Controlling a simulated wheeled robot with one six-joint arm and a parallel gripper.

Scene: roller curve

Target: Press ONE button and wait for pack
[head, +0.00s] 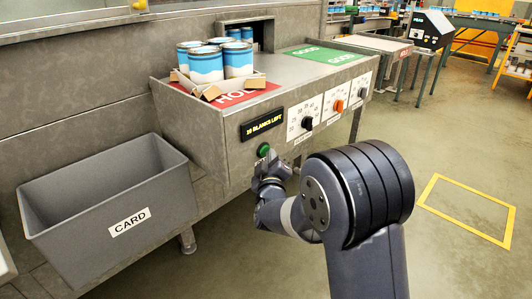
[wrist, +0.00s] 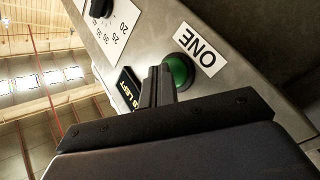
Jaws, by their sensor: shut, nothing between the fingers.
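The green ONE button (head: 263,150) sits on the front panel of the grey machine, below a dark display (head: 262,124) reading "19 BLANKS LEFT". In the wrist view the green button (wrist: 181,70) is next to its ONE label (wrist: 202,50). My gripper (head: 268,165) is shut and empty, its fingertips just in front of the button. In the wrist view my gripper's fingers (wrist: 158,82) overlap the button's edge; I cannot tell whether they touch it. A pack of blue and white tins (head: 238,62) stands in a cardboard tray on the red HOLD mat (head: 240,97).
A grey CARD bin (head: 60,206) hangs at the left. Dials (head: 307,122) line the panel to the right. The green GOOD mat (head: 325,54) is bare. More tins (head: 240,34) stand in the wall opening. A yellow floor outline (head: 440,222) lies at right.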

